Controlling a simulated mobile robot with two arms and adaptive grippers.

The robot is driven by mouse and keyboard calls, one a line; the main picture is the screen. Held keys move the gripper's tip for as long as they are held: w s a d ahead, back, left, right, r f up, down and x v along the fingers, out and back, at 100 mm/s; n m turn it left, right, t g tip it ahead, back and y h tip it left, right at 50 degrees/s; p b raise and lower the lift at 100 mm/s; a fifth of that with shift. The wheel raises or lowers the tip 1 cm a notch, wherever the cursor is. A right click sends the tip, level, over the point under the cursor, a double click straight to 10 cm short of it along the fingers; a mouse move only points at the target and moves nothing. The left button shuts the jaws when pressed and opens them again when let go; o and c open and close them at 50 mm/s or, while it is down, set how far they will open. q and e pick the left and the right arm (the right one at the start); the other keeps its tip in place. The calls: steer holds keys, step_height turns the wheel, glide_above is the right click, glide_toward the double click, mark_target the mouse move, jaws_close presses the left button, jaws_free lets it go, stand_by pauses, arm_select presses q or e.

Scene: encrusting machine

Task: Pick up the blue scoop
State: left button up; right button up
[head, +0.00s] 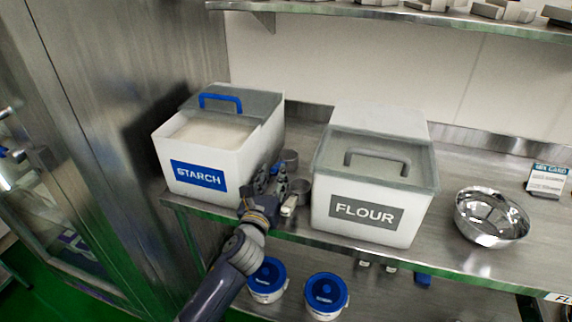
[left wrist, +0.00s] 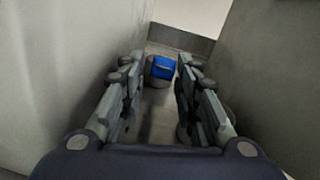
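My left gripper (head: 275,184) reaches into the gap between the starch bin and the flour bin. In the left wrist view its two fingers (left wrist: 162,78) stand apart with open space between them. A small blue object (left wrist: 162,67), probably the blue scoop's handle, shows straight ahead between the fingertips; I cannot tell whether it lies between them or just beyond. A greyish round shape is partly seen under it. In the head view the gripper hides most of this spot. Two grey cups show there, one behind (head: 290,160) and one beside the gripper (head: 299,191). My right gripper is out of view.
The white starch bin (head: 165,163), its lid partly open, stands close on the left. The flour bin (head: 325,213), with a grey lid, stands close on the right. A metal bowl (head: 491,217) is farther right. Blue-lidded tubs (head: 326,291) sit on the lower shelf.

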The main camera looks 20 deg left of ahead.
mark_target(278, 164)
arm_select(q)
steer(key=w, duration=0.4)
steer(key=shift+w, duration=0.1)
jaws_close()
steer(key=shift+r, duration=0.1)
